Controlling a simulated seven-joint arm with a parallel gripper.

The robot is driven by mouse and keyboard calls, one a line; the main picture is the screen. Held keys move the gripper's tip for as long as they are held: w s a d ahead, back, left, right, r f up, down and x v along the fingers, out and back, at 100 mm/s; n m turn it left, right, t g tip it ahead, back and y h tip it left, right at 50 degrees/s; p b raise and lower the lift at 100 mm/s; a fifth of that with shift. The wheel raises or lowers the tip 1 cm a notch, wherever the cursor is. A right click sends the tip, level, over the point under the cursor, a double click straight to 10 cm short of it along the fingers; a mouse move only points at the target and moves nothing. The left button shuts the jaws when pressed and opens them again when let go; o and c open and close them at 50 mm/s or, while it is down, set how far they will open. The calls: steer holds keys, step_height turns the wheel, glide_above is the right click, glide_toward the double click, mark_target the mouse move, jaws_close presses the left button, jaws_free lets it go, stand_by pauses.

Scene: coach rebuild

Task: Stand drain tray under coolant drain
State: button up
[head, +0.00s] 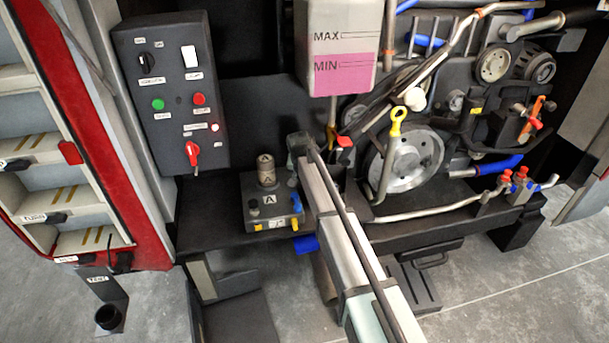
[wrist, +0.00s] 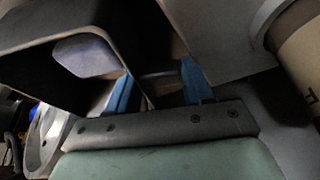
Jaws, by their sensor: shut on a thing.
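In the wrist view my gripper (wrist: 158,88) has two blue fingers, one on each side of a dark wall. The wall belongs to a dark hollow thing with a broad rim (wrist: 95,20), which looks like the drain tray. My gripper is shut on it. I cannot tell the coolant drain apart. The coolant tank (head: 341,75) marked MAX and MIN hangs above the engine.
A tan cylinder (wrist: 300,62) stands close on the right in the wrist view. In the head view, a black block marked A (head: 271,212) sits on the bench. Red- and blue-handled valves (head: 516,182) are at its right end. A black slotted piece (head: 412,283) lies below.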

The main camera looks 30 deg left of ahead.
steer(key=o, duration=1.2)
steer(key=shift+o, duration=0.5)
steer(key=shift+a, duration=0.15)
